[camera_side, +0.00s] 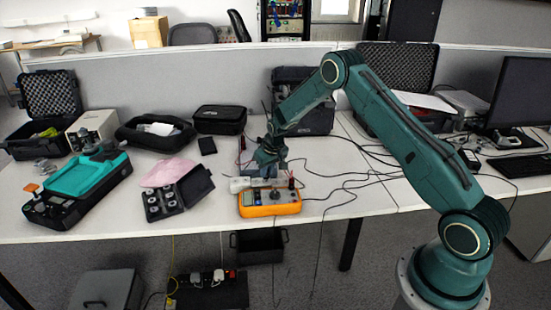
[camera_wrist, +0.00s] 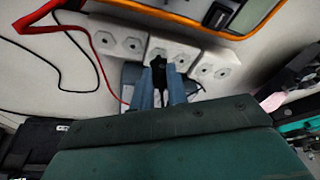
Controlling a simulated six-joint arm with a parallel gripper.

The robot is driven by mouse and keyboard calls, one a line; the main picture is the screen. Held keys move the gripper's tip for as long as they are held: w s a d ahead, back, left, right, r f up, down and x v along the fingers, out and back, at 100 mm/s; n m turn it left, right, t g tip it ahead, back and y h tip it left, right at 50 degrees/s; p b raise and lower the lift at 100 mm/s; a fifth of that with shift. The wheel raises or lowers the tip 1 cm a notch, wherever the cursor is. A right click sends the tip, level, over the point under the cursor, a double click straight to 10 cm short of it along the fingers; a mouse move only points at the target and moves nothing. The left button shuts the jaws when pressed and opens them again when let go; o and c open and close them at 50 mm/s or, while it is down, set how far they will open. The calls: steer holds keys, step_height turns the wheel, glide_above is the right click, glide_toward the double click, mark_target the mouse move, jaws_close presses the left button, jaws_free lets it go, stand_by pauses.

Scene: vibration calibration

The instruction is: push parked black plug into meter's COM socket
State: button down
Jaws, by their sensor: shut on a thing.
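The orange meter (camera_side: 270,209) lies on the white table in the side view, and its orange edge (camera_wrist: 180,12) crosses the top of the wrist view. A white block with several round holes (camera_wrist: 128,42) lies beside the meter; it also shows in the side view (camera_side: 240,184). My gripper (camera_wrist: 160,84) is shut on the black plug (camera_wrist: 158,67), in front of the block's middle. I cannot tell whether the plug's tip sits in a hole. In the side view my gripper (camera_side: 269,168) is low over the block. The COM socket cannot be made out.
A red lead (camera_wrist: 88,33) and a thin black cable curve across the table at the wrist view's left. Black cables (camera_side: 345,186) run right of the meter. An open black case with weights (camera_side: 178,195) and a teal device (camera_side: 85,188) stand to the left.

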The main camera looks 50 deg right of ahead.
mark_target(268, 178)
steer(key=shift+r, duration=0.2)
stand_by(0.3)
steer(key=shift+r, duration=1.6)
steer(key=shift+s, duration=0.2)
steer(key=shift+s+a+r, duration=0.25)
steer(key=shift+s+r, duration=0.05)
steer(key=shift+s, duration=1.75)
steer(key=shift+s+a+r, duration=0.3)
steer(key=shift+s+r, duration=0.05)
steer(key=shift+s, duration=1.75)
steer(key=shift+s+a+r, duration=0.25)
steer(key=shift+s+r, duration=0.05)
steer(key=shift+s, duration=1.75)
steer(key=shift+s+x, duration=0.2)
steer(key=shift+x, duration=0.65)
steer(key=shift+s+x, duration=0.15)
steer(key=shift+x, duration=0.65)
steer(key=shift+f, duration=0.95)
